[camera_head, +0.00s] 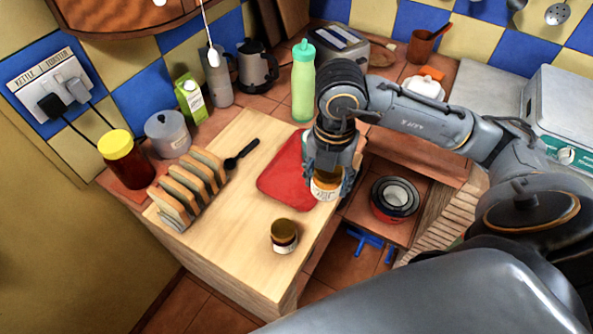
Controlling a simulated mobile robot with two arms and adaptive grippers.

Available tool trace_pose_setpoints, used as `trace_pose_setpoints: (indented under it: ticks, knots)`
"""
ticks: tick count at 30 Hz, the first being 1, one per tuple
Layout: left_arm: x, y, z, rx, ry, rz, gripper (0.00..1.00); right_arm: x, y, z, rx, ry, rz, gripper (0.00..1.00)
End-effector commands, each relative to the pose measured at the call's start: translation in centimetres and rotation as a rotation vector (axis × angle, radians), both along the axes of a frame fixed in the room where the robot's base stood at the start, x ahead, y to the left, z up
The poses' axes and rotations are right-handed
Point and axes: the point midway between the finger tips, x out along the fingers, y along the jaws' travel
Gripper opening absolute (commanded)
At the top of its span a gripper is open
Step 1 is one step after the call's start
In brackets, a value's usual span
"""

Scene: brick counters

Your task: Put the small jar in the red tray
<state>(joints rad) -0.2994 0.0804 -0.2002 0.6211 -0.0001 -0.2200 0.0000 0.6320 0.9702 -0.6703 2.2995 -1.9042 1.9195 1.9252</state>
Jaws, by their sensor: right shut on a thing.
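My right gripper (330,172) points down and is shut on a small jar (326,190) with a pale label. The held jar is at the right edge of the red tray (283,181); I cannot tell whether it touches the tray. My gripper and wrist hide the jar's top and part of the tray. The visible part of the tray is bare, and it lies on the wooden counter top. A second small jar (284,236) with a brown lid stands upright on the wood in front of the tray. My left gripper is not in view.
Sliced bread in a rack (188,185), a black spoon (241,154) and a yellow-lidded jar (126,160) are at left. A green bottle (303,82) stands behind the tray. A round red-and-black container (394,199) is at right.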

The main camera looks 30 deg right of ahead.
Motion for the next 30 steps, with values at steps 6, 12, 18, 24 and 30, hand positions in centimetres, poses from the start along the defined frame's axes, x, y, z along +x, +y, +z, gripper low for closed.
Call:
trace_pose_setpoints:
  ticks: [6,12,18,24,30]
  knots:
    - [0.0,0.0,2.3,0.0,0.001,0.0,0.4,5.5,1.1,-1.9,0.004,0.002,0.0,0.09]
    - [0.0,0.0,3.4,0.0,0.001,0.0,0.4,8.8,1.6,-5.6,0.002,0.003,0.001,0.09]
    - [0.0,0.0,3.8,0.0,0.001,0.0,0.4,10.5,1.8,-7.8,0.001,0.0,0.003,0.09]
    - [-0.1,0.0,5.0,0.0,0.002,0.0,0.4,11.1,2.0,-9.4,0.0,0.003,0.003,0.09]
    - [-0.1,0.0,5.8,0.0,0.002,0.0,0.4,11.2,2.0,-11.5,0.002,-0.001,0.004,0.09]
